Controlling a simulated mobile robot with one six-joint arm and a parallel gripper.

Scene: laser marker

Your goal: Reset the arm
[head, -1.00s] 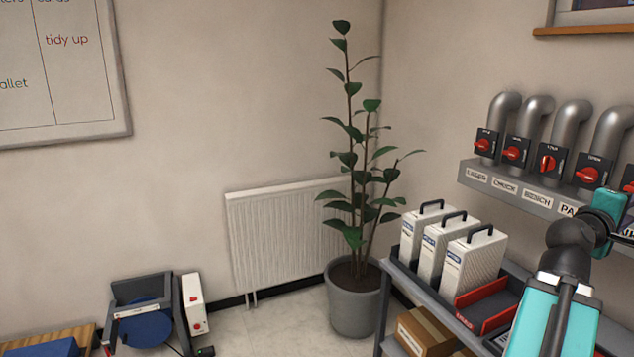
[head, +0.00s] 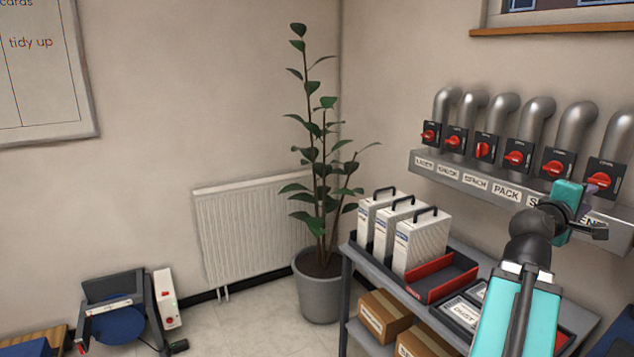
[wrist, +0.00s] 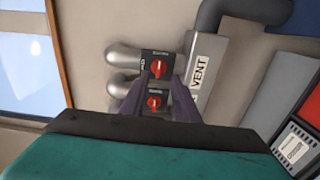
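My arm (head: 519,290) reaches up from the lower right in the head view, with my gripper (head: 603,188) in front of the row of red-knobbed switches. In the wrist view my gripper (wrist: 162,88) has its two purple fingers spread apart, with nothing held between them. A black switch with a red knob (wrist: 158,68) shows between and beyond the fingertips, and a second switch (wrist: 155,101) shows below it. I cannot tell how far the fingers are from the switches.
Grey pipes (head: 537,110) rise above the labelled ledge (head: 478,184) on the wall. A grey cart (head: 360,262) below holds white cartridges (head: 420,243) and a red-edged tray (head: 447,278). A potted plant (head: 320,290) stands left of it. Open floor shows near the radiator (head: 250,232).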

